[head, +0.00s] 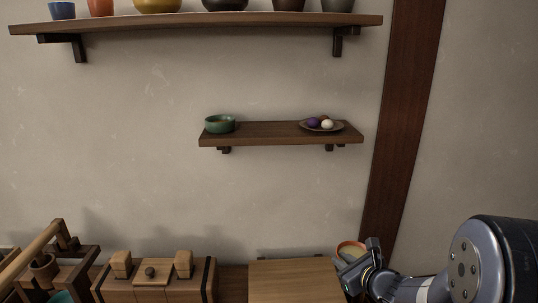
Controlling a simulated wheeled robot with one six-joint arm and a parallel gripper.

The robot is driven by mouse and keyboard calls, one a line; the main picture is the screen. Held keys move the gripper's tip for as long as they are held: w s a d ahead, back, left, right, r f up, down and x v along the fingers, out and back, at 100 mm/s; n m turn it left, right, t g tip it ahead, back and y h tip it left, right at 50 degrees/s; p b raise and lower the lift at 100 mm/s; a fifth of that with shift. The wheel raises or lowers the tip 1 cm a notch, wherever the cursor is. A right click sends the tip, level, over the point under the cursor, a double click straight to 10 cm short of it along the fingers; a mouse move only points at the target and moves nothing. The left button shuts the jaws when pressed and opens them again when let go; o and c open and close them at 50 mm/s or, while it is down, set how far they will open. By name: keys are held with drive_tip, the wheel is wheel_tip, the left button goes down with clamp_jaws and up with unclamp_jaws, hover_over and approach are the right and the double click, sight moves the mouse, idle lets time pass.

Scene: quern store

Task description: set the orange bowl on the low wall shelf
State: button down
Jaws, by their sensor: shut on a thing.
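The orange bowl (349,247) shows at the bottom right of the head view, with an orange rim and a pale inside. My gripper (356,262) is shut on it, and the jaws hide part of the bowl. The low wall shelf (265,139) is a short dark wooden board on the wall, above and to the left of my gripper. A green bowl (220,124) stands at its left end. A small plate (337,129) with a purple and a pale round thing sits at its right end. The middle of the shelf is bare.
A longer shelf (230,20) with several pots hangs higher up. Below are a wooden box (157,287) with blocks on top, a wooden board (295,277) and a wooden frame (70,258) at the left. A dark post (400,120) stands right of the low shelf.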

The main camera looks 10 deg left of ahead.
drive_tip(key=s+a+r+n+g+y+p, duration=0.1)
drive_tip(key=a+r+n+g+y+p, duration=0.15)
drive_tip(key=a+r, duration=0.7)
drive_tip(key=s+a+r+n+g+y+p, duration=0.15)
drive_tip(key=a+r+n+g, duration=0.35)
drive_tip(key=r, duration=0.7)
drive_tip(key=s+a+r+m+t+p, duration=0.1)
drive_tip(key=s+a+r, duration=0.2)
drive_tip(key=r, duration=0.6)
drive_tip(key=s+a+r+t+p, duration=0.1)
drive_tip(key=s+a+r, duration=0.2)
drive_tip(key=r, duration=0.7)
drive_tip(key=shift+y, duration=0.3)
drive_tip(key=w+a+p, duration=0.1)
drive_tip(key=w+p, duration=0.1)
drive_tip(key=w, duration=0.4)
drive_tip(key=w+a+f+p, duration=0.1)
drive_tip(key=w+a+p, duration=0.1)
drive_tip(key=w, duration=0.5)
drive_tip(key=w+a+f+p, duration=0.1)
drive_tip(key=w+a+p, duration=0.1)
drive_tip(key=w, duration=0.4)
drive_tip(key=shift+w+p, duration=0.2)
drive_tip(key=shift+p, duration=0.3)
wheel_tip(320, 180, down, 4)
drive_tip(key=shift+f, duration=0.15)
drive_tip(key=shift+w+f+p, duration=0.1)
drive_tip(key=shift+p, duration=0.2)
drive_tip(key=shift+f, duration=0.15)
drive_tip(key=shift+f, duration=0.1)
